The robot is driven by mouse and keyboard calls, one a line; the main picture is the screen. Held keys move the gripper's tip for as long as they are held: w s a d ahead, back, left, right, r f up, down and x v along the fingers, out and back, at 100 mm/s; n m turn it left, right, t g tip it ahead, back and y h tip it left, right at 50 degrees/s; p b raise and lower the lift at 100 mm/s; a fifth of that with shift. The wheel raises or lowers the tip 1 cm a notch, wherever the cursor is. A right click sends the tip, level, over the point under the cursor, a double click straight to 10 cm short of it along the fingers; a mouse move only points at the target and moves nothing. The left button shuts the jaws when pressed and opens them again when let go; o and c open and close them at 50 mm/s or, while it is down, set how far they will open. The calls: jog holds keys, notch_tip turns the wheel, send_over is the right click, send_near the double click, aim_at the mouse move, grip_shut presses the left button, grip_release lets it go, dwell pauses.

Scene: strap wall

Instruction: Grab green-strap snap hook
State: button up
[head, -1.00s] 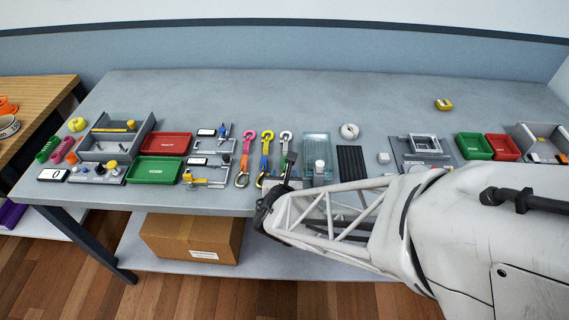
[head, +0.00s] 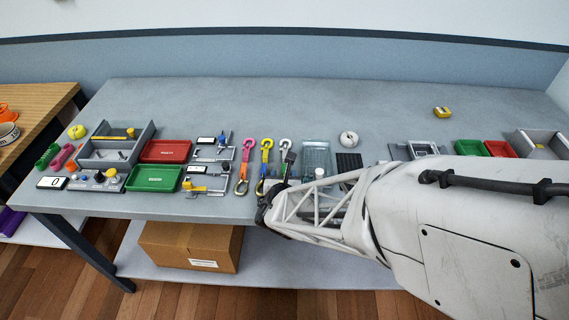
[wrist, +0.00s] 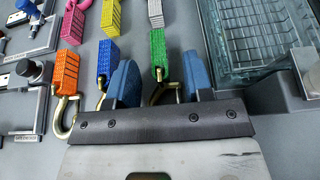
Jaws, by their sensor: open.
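My gripper (wrist: 160,78) is open, with one blue finger on each side of this hook. Nothing is gripped; whether a finger touches the hook I cannot tell. The hook's lower part is hidden behind the gripper's dark edge. In the head view my gripper's fingers and the green strap's lower end are mostly hidden by my own arm.
The blue strap (wrist: 104,60) has its hook close beside the left finger. The orange strap (wrist: 67,72) with its hook (wrist: 60,118) lies further left. A clear glass tray (wrist: 255,40) is to the right. Red (head: 166,151) and green (head: 154,178) trays stand left on the bench.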

aim_at(284, 169)
dwell(0.5)
jog(key=c, duration=0.8)
jog(key=shift+r, duration=0.1)
grip_shut()
jog(key=shift+r, duration=0.75)
notch_tip(284, 169, up, 2)
jog(key=s+d, duration=0.3)
jog(key=s, duration=0.4)
jog(key=s+d+r, duration=0.1)
jog(key=s+d, duration=0.1)
jog(key=s, duration=0.6)
jog(key=shift+d+r, duration=0.15)
jog(key=shift+d, duration=0.25)
